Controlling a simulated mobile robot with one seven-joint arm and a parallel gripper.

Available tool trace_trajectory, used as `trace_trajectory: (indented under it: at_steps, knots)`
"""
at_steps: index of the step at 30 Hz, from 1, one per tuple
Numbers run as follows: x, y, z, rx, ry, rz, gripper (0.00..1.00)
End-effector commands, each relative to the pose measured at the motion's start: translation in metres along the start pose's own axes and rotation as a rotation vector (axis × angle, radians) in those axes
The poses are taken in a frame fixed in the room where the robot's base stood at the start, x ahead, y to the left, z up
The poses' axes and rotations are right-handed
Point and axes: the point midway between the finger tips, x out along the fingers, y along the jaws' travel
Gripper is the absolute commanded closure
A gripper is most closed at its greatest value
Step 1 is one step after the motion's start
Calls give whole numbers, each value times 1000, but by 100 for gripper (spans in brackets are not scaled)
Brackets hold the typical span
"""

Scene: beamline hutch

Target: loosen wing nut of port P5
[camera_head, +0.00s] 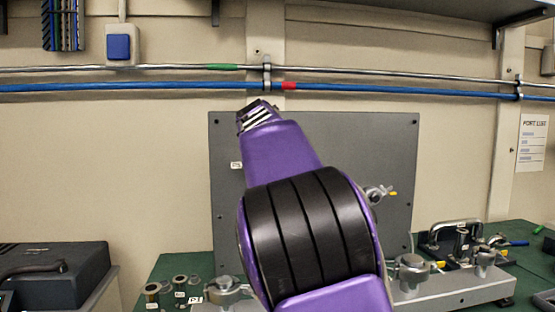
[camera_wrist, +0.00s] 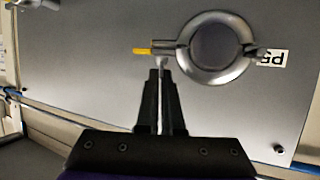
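The P5 port shows in the wrist view as a round grey clamp ring (camera_wrist: 241,48) with a dark centre on the grey panel. Its P5 label (camera_wrist: 272,57) appears upside down to its right. A metal wing nut (camera_wrist: 162,63) with a yellow-tipped part (camera_wrist: 143,50) sits at the ring's left side. My gripper (camera_wrist: 162,74) points at it, with its two black fingers close together and the nut's thin lower end between the fingertips. The fingers appear shut on it. In the head view my purple arm hides the gripper and the P5 clamp.
Another clamp (camera_head: 378,193) projects from the panel right of my arm. More clamped fittings (camera_head: 411,272) and a handled tool (camera_head: 455,232) stand at right. Small cylinders (camera_head: 152,294) stand at left, beside a black case (camera_head: 60,275).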

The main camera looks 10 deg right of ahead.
Motion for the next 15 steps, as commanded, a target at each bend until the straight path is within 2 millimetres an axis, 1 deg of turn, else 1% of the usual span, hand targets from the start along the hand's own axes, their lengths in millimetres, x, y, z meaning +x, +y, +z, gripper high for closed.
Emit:
trace_trajectory:
  at_steps: [1,6,15]
  knots:
    - [-1,4,-2,-9,-6,-31,100]
    - [0,4,-2,-47,-7,-124,100]
    - [1,4,-1,-91,-7,-223,100]
